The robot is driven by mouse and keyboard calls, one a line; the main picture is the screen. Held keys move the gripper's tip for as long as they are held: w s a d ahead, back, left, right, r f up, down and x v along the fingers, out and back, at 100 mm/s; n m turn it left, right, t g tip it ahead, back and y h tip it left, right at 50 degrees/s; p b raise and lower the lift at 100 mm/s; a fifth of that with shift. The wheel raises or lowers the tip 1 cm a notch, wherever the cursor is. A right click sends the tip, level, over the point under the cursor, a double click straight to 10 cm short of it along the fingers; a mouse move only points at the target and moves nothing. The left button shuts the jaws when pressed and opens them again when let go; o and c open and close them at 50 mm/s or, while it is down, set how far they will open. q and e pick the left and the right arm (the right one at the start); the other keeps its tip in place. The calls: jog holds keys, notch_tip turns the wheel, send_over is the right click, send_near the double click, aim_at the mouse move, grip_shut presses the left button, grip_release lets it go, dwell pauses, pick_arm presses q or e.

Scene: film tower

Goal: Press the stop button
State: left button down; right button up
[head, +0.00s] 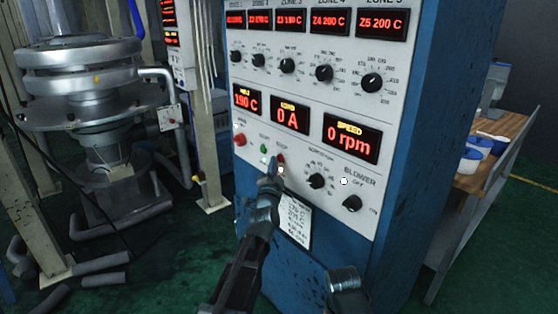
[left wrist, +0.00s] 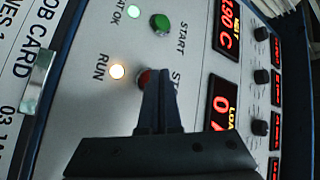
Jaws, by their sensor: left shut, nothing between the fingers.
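The red stop button (head: 281,159) is on the lower part of the white control panel (head: 240,178), right of the green start button (head: 264,148). In the left wrist view the stop button (left wrist: 143,78) shows partly behind my fingertips, and the green start button (left wrist: 160,24) is clear of them. My left gripper (head: 273,166) is shut and empty, its tips at the stop button. Whether the tips touch it I cannot tell. The run lamp (left wrist: 117,72) glows. The speed display (head: 351,138) reads 0 rpm. My right gripper is not in view.
Black knobs (head: 352,203) sit right of the buttons, and another red button (head: 239,140) is at the panel's left. A paper card (head: 297,222) hangs below. A wooden bench (head: 496,150) stands at right, metal machinery (head: 80,85) at left.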

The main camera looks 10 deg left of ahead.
pick_arm(q)
jog(key=shift+w+d, duration=0.25)
jog(key=shift+w, duration=0.05)
dwell(0.5)
dwell(0.4)
jog(key=shift+s+a, duration=0.5)
jog(key=shift+s, duration=0.15)
jog(key=shift+s+a, duration=0.8)
jog(key=shift+s, duration=0.2)
jog(key=shift+s+a, duration=0.75)
jog(key=shift+s, duration=0.2)
